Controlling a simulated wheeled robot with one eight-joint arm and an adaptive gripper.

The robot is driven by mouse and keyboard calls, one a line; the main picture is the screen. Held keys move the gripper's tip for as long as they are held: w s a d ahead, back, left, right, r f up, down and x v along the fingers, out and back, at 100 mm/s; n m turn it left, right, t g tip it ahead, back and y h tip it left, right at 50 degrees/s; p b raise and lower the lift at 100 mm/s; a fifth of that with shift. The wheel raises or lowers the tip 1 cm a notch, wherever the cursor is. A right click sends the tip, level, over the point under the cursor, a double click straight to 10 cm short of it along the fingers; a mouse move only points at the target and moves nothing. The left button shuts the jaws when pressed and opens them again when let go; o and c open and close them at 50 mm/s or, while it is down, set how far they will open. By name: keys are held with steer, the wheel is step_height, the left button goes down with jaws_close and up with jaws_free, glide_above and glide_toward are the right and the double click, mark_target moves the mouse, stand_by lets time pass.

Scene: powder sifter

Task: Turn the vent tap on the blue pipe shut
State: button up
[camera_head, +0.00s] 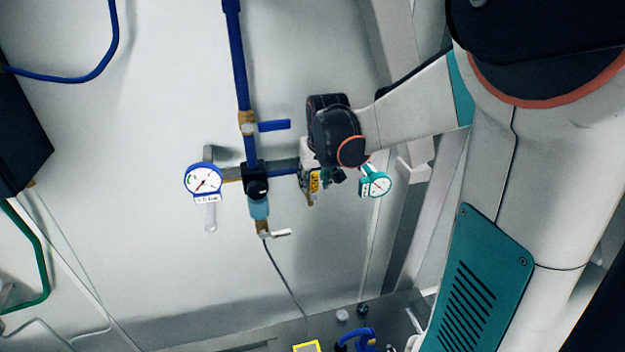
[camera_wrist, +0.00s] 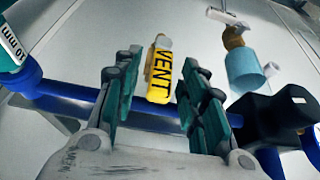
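The vent tap shows in the wrist view as a yellow handle marked VENT (camera_wrist: 159,75) with a pale end. In the head view its yellow label (camera_head: 314,184) shows partly beside my gripper. The blue pipe (camera_head: 238,60) runs down the wall, and a horizontal blue pipe crosses behind my fingers in the wrist view (camera_wrist: 62,105). My gripper (camera_wrist: 160,68) is open, one finger on each side of the yellow handle, with gaps visible on both sides. It also shows in the head view (camera_head: 326,178). The tap's body is hidden behind my gripper.
A blue lever (camera_head: 273,126) sticks out right from the vertical pipe. A blue gauge (camera_head: 203,182) is at left and a teal gauge (camera_head: 376,185) close right of my gripper. A black regulator (camera_head: 256,188) with a light blue bowl (camera_head: 259,208) sits between.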

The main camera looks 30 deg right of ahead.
jaws_close()
steer(key=shift+s+d+f+m+t+y+b, duration=0.25)
steer(key=shift+d+y+b, duration=0.3)
steer(key=shift+y+b, duration=0.35)
steer(key=shift+s+d+f+m+t+y+b, duration=0.15)
steer(key=shift+d+t+y+b, duration=0.3)
steer(key=shift+y+b, duration=0.45)
steer(key=shift+s+d+f+m+t+y+b, duration=0.1)
steer(key=shift+d+m+t+y+b, duration=0.1)
steer(key=shift+d+y+b, duration=0.6)
steer(key=shift+a, duration=0.15)
